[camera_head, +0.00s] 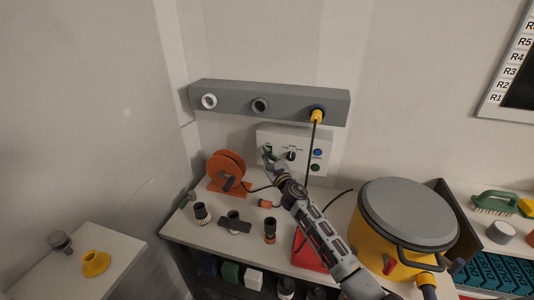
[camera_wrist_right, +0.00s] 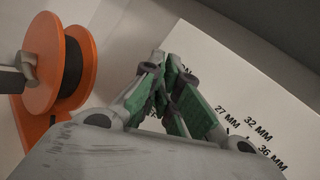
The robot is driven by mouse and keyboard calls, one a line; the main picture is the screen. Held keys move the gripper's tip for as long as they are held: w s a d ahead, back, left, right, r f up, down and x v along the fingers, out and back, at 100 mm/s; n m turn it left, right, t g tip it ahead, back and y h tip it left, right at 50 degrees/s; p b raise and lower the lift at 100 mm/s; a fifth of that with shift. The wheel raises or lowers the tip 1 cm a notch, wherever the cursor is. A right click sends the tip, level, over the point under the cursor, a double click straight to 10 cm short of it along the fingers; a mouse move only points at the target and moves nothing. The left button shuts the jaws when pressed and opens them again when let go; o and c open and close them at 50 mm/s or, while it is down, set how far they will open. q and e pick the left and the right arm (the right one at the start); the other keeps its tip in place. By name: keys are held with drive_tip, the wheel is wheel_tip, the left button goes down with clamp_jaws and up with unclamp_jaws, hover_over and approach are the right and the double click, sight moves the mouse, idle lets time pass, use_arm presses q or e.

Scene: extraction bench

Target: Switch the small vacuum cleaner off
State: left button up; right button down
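A yellow drum-shaped vacuum cleaner (camera_head: 385,235) with a grey lid (camera_head: 410,212) stands at the right of the bench; I cannot make out a switch on it. A white control panel (camera_head: 322,143) is at the back of the bench, with a black knob, a blue button (camera_head: 317,153) and a green button (camera_head: 315,168). My right gripper (camera_head: 267,153) is in front of the panel's left part. In the right wrist view its green-padded fingers (camera_wrist_right: 170,85) are together, with nothing visible between them, and they hide part of the panel. My left gripper is not in view.
A grey rail (camera_head: 235,98) with round ports spans the wall above; a black hose hangs from its right port's yellow plug (camera_head: 316,116). An orange reel (camera_head: 226,168) stands left of my gripper. Dark fittings (camera_head: 270,232) stand at the bench front. My right arm crosses a red object (camera_head: 308,258).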

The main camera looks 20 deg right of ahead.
drive_tip(key=shift+s, duration=0.1)
drive_tip(key=shift+s+a+r+p, duration=0.1)
drive_tip(key=shift+s+a+p, duration=0.15)
drive_tip(key=shift+s+a, duration=0.35)
drive_tip(key=shift+s+a+r+p, duration=0.2)
drive_tip(key=shift+s+a, duration=0.2)
drive_tip(key=shift+s, duration=0.4)
drive_tip(key=shift+s+a+r+p, duration=0.1)
drive_tip(key=shift+s+a+p, duration=0.15)
drive_tip(key=shift+s+a, duration=0.35)
drive_tip(key=shift+d+f, duration=0.1)
